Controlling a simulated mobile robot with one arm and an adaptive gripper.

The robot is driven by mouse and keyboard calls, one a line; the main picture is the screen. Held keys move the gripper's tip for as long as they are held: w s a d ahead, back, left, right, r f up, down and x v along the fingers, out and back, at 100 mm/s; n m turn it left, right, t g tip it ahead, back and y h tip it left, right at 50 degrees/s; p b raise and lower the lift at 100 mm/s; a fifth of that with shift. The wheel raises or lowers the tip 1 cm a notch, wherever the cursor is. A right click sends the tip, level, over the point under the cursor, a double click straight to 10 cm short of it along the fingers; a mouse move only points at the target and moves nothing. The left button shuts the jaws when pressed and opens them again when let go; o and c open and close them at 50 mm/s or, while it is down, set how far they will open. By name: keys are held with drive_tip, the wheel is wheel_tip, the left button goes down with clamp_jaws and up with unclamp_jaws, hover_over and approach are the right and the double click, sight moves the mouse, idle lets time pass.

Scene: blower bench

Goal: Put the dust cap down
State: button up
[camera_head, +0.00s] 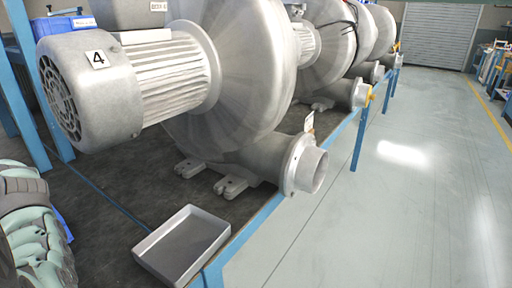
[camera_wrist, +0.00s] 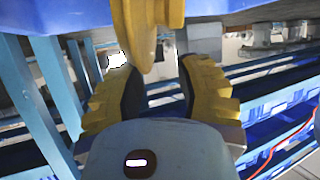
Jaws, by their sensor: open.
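A yellow rounded piece (camera_wrist: 145,30), which looks like the dust cap, shows at the top middle of the wrist view. Its upper part is cut off by the frame edge. My gripper (camera_wrist: 158,65) has yellow fingers with dark pads. They stand apart on either side below the yellow piece, and I cannot tell whether they touch it. In the head view, the nearest blower's outlet flange (camera_head: 305,167) is open and bare. A shallow grey tray (camera_head: 185,243) lies empty on the dark bench top near its front edge. My gripper is not in the head view.
The large grey blower (camera_head: 230,75), its motor marked 4, fills the bench behind the tray. More blowers stand in a row beyond, with a yellow part (camera_head: 369,95) at the second outlet. The floor (camera_head: 420,190) at right is clear. Blue framing (camera_wrist: 55,80) surrounds my gripper.

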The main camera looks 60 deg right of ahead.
drive_tip(key=v, duration=0.9)
drive_tip(key=shift+d, duration=0.1)
